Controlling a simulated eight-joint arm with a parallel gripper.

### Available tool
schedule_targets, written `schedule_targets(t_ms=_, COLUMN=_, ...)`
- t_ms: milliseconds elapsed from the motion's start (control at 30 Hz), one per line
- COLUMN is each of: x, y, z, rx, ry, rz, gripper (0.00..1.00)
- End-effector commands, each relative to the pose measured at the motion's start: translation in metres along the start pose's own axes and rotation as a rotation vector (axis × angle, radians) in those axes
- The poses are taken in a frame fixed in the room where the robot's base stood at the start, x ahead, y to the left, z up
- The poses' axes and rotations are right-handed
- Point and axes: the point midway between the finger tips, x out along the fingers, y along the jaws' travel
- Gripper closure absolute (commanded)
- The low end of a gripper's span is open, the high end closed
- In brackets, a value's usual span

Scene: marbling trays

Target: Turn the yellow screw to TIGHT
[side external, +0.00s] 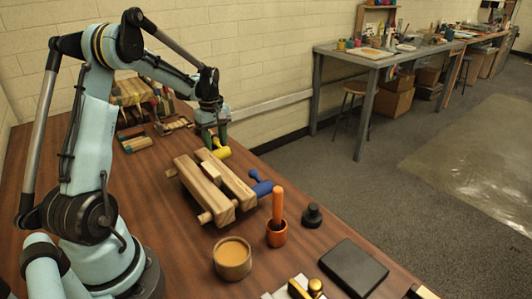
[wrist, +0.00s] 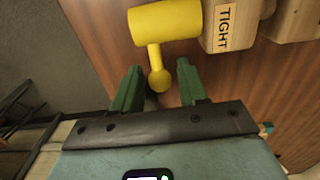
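The yellow screw has a thick round head (wrist: 165,20) and a thin bar ending in a ball. In the side external view its yellow part (side external: 221,152) shows at the far end of the wooden clamp (side external: 205,190). A label reading TIGHT (wrist: 227,25) is on the wooden block right beside the head. My gripper (wrist: 158,73) has two green fingers, spread apart. The bar's ball end lies between them, with a gap visible on each side. In the side external view my gripper (side external: 213,138) is at the yellow screw, which it partly hides.
A blue screw (side external: 262,187) is on the clamp's near right. An orange cup (side external: 277,235) with an orange-handled tool, a tan pot (side external: 232,258), a black knobbed piece (side external: 312,215) and a black slab (side external: 353,267) stand nearer. Wooden pieces (side external: 135,140) lie behind left.

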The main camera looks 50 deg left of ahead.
Motion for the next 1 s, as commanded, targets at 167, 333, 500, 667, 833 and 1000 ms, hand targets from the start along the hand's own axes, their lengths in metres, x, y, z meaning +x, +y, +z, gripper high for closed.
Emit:
schedule_targets(t_ms=167, x=-0.002, y=0.000, z=0.000, rx=0.000, ry=-0.001, rz=0.000, gripper=0.57)
schedule_targets(t_ms=333, x=-0.015, y=0.000, z=0.000, rx=0.000, ry=-0.001, rz=0.000, gripper=0.57)
schedule_targets(t_ms=500, x=-0.030, y=0.000, z=0.000, rx=0.000, ry=-0.001, rz=0.000, gripper=0.57)
schedule_targets(t_ms=667, x=-0.045, y=0.000, z=0.000, rx=0.000, ry=-0.001, rz=0.000, gripper=0.57)
schedule_targets(t_ms=833, x=-0.057, y=0.000, z=0.000, rx=0.000, ry=-0.001, rz=0.000, gripper=0.57)
schedule_targets(t_ms=1000, x=-0.061, y=0.000, z=0.000, rx=0.000, ry=-0.001, rz=0.000, gripper=0.57)
